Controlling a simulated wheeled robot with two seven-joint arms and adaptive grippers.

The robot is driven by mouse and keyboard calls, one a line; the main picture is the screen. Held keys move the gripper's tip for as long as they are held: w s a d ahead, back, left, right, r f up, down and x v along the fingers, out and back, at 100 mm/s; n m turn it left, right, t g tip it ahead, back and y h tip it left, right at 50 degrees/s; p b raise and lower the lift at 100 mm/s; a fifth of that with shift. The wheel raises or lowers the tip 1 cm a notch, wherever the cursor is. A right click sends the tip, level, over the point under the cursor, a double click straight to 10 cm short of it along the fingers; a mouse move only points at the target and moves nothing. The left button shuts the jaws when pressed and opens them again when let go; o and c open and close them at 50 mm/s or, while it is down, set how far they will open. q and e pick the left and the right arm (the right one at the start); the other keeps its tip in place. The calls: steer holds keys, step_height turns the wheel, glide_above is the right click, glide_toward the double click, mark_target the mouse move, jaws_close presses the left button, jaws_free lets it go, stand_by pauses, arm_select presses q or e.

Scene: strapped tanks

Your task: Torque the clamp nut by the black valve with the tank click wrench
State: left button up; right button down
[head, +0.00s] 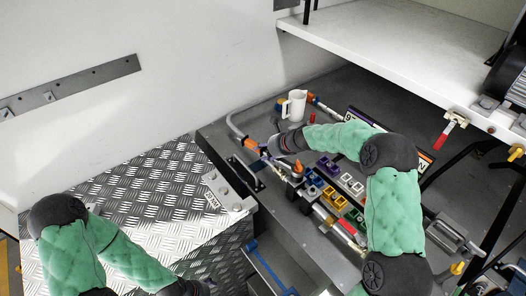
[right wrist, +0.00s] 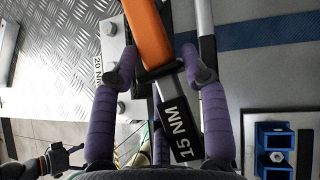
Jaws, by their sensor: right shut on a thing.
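My right gripper (head: 266,149) is at the left end of the grey bench. In the right wrist view its two purple fingers (right wrist: 157,68) are shut on a wrench with an orange handle (right wrist: 152,32) and a black tag reading 15 NM (right wrist: 176,130). The orange handle (head: 250,144) also shows in the head view beside the gripper. My left gripper (head: 192,288) is at the bottom edge of the head view, away from the bench. It shows small in the right wrist view (right wrist: 72,158), its fingers apart. I cannot make out the clamp nut or the black valve.
A plate marked 20 NM (right wrist: 108,75) is on the diamond-plate box (head: 130,200). A white mug (head: 294,106) stands at the bench's back. Several coloured bins (head: 335,198) sit mid-bench. A white shelf (head: 390,45) overhangs the back, with a red-handled lever (head: 448,133) below its edge.

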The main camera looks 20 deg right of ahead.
steer(key=shift+w+d+r, duration=0.1)
steer(key=shift+d+r, duration=0.05)
steer(key=shift+w+d+m+t+h+p, duration=0.5)
steer(key=shift+w+d+m+h+p, duration=0.25)
steer(key=shift+d+m, duration=0.3)
steer(key=shift+w+d+m+h+p, duration=0.35)
steer(key=shift+d+m+h, duration=0.2)
steer(key=shift+d+m, duration=0.2)
steer(key=shift+s+a+r, duration=0.1)
steer(key=shift+r, duration=2.35)
steer(key=shift+r, duration=2)
